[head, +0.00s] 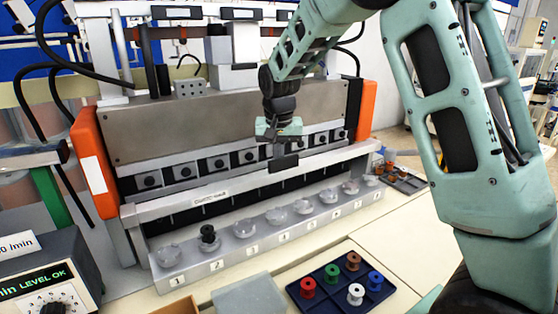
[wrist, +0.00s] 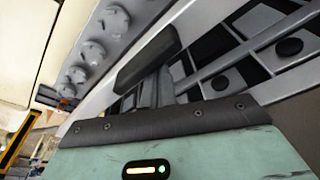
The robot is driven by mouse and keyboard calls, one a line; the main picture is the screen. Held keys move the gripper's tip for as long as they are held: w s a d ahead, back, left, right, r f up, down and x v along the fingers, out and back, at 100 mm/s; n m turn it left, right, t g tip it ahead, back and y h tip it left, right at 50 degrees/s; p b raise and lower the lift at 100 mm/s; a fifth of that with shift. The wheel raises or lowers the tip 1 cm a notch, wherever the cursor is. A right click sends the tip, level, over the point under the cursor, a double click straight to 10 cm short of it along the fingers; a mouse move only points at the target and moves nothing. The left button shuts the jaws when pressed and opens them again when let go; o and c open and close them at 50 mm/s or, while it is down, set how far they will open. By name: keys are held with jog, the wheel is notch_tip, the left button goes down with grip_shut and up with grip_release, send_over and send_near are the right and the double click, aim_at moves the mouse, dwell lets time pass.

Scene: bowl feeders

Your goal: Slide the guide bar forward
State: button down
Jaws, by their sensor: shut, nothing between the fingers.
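The guide bar (head: 245,186) is a long pale rail with a small label, running across the front of the machine behind the row of numbered cups. In the wrist view the pale rail (wrist: 198,20) runs diagonally. My gripper (head: 284,162) points down over the middle of the rail, fingers shut and empty. Its dark fingertips show in the wrist view (wrist: 148,58), close to the rail. I cannot tell whether they touch it. The fingers hide a short part of the rail.
A grey block of numbered cups (head: 240,246) stands in front of the bar; a dark spool (head: 208,238) sits in cup 2. A blue tray (head: 330,304) holds several coloured spools. Orange end posts (head: 93,162) flank the machine. A control box (head: 48,275) stands at left.

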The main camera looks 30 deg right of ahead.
jog(key=s, duration=0.2)
jog(key=s+f, duration=0.1)
jog(key=s, duration=0.1)
jog(key=shift+s+a+b, duration=0.1)
jog(key=shift+s+b, duration=0.3)
jog(key=shift+w, duration=0.3)
jog(key=shift+w+r+p, duration=0.1)
jog(key=shift+r+p, duration=0.55)
jog(key=shift+p, duration=0.2)
jog(key=w+d+p+v, duration=0.1)
jog(key=p+v, duration=0.5)
jog(key=v, duration=0.2)
send_over(287, 165)
jog(key=shift+s+a+r, duration=0.2)
jog(key=shift+s+a, duration=0.05)
jog(key=shift+a, duration=0.1)
